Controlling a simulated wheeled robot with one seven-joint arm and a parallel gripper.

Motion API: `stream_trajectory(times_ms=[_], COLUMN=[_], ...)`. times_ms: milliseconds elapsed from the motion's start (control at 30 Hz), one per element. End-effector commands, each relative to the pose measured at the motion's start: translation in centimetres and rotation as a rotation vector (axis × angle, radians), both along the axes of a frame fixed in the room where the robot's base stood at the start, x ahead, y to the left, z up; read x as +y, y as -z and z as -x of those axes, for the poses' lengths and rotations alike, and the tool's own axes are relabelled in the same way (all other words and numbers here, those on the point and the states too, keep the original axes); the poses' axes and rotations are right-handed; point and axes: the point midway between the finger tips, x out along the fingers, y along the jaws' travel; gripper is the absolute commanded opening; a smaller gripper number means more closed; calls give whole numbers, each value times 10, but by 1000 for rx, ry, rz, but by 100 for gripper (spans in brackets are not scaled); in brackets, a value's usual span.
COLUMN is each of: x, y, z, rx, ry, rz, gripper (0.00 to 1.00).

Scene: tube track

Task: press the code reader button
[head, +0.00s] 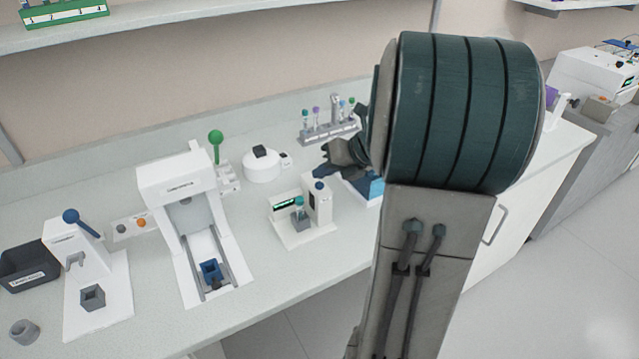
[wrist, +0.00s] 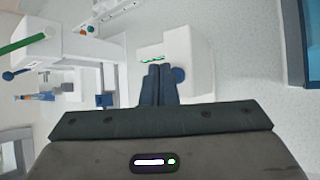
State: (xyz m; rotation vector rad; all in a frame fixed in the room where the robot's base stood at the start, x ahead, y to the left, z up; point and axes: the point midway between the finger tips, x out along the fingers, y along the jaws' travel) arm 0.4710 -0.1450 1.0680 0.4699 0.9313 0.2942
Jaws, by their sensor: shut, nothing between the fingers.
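The code reader (head: 325,205) is a white device near the middle of the bench, with a green-lit display (head: 285,204). Its round blue button (head: 319,185) sits on top of its taller block. My gripper (head: 319,172) is shut and empty, just above the button in the head view. In the wrist view, the closed fingertips (wrist: 160,67) lie over the white reader (wrist: 193,50), with the blue button (wrist: 178,75) just right of them. I cannot tell whether they touch.
A white machine (head: 178,180) with a blue holder and a blue-levered device (head: 90,250) stand to the left. A round white device (head: 262,168) and a tube rack (head: 330,132) are behind. A blue box (head: 370,188) lies right, partly hidden by my arm.

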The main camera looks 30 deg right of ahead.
Motion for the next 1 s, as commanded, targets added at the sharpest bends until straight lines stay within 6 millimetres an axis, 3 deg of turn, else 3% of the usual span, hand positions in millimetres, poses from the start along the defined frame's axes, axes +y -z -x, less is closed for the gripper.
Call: stream_trajectory(times_ms=[1000], x=[0], y=[9], z=[0], rx=[0], ry=[0], rz=[0], gripper=[0])
